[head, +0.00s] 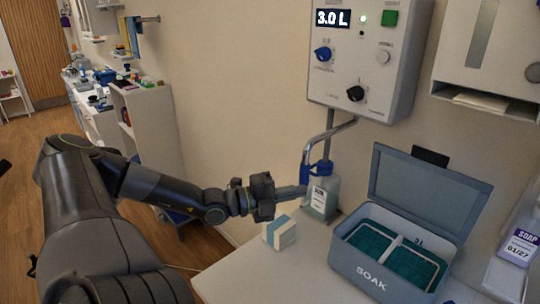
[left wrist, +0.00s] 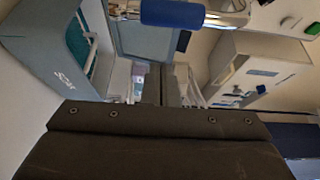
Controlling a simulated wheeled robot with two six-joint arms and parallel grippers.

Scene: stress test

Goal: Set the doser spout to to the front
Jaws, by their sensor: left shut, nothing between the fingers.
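The doser (head: 365,50) is a pale wall box with a "3.0 L" display, blue and black knobs and a green button. Its metal spout (head: 335,130) comes out below, runs left and bends down to a blue sleeve (head: 319,168). In the left wrist view the spout (left wrist: 225,18) and blue sleeve (left wrist: 172,13) show at the top. My left gripper (head: 302,190) is shut and empty, its tips just below and left of the sleeve, by a clear labelled bottle (head: 321,198). I cannot tell whether it touches either. The left wrist view shows its fingers (left wrist: 166,85) together. My right gripper is out of view.
A grey-blue "SOAK" box (head: 368,278) with its lid (head: 425,190) raised stands on the white counter (head: 285,280). A small white carton (head: 280,233) sits below my left gripper. A soap container (head: 519,246) is at the right. Shelving (head: 150,125) stands behind my arm.

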